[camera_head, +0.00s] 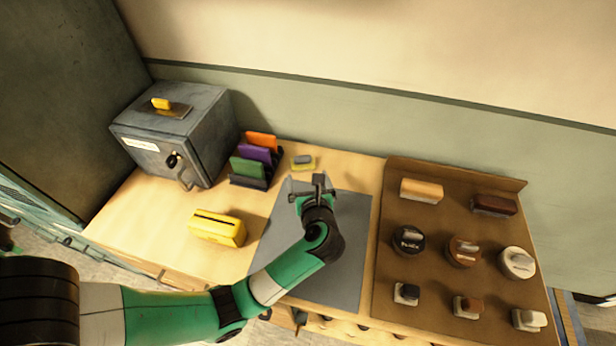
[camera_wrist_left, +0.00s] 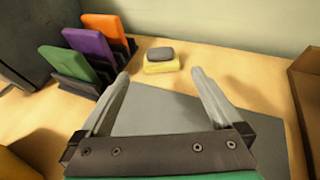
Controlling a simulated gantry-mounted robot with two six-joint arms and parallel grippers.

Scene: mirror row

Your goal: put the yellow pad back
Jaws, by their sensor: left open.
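The yellow pad (camera_head: 303,166) lies on the wooden table near the wall, just beyond the far edge of the grey mat (camera_head: 347,270). A dark grey block or handle sits on its top. In the left wrist view the pad (camera_wrist_left: 160,67) shows ahead, between the lines of the two fingers. My left gripper (camera_head: 312,184) is open and empty above the mat's far edge, short of the pad and apart from it. My right gripper does not show.
A rack with orange, purple and green items (camera_head: 254,158) stands left of the pad, beside a grey metal box (camera_head: 170,130). A yellow slotted box (camera_head: 217,228) lies left of the mat. A brown tray (camera_head: 385,250) with brushes, round tins and small blocks is on the right.

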